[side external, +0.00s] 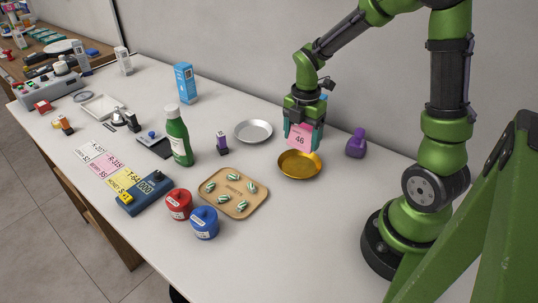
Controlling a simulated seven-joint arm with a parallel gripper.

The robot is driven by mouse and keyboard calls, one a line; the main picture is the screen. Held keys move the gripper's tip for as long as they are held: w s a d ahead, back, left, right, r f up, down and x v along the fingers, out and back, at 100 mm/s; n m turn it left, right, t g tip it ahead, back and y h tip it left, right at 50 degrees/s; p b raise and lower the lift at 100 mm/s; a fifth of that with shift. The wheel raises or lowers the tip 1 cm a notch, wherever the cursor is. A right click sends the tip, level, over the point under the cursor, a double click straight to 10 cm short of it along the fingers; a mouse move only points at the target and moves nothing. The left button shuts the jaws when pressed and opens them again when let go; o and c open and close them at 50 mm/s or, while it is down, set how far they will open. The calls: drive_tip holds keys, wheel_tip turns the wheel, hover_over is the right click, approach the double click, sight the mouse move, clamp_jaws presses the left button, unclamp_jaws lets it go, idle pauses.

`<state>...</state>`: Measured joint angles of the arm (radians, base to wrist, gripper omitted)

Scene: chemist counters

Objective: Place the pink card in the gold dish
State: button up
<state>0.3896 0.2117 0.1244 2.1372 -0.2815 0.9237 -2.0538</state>
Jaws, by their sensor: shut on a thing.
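The pink card (299,137), marked 46, hangs upright from my gripper (303,124). My gripper is shut on the card, though its fingertips are partly hidden behind it. The gold dish (299,172) is a shallow round dish on the white counter, just below the card. The card's lower edge is over or near the dish's back rim; I cannot tell from this view whether they touch. The dish looks empty.
A silver dish (253,127) lies left of the gold dish, and a purple bottle (356,144) stands to its right. A wooden tray (258,207) with several green-and-white capsules lies front left. A green bottle (178,138) stands farther left. Counter in front of the gold dish is clear.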

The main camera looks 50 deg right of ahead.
sight(299, 166)
drive_tip(key=shift+f, duration=3.55)
drive_tip(key=shift+f, duration=0.15)
drive_tip(key=o, duration=0.7)
drive_tip(key=shift+o, duration=0.2)
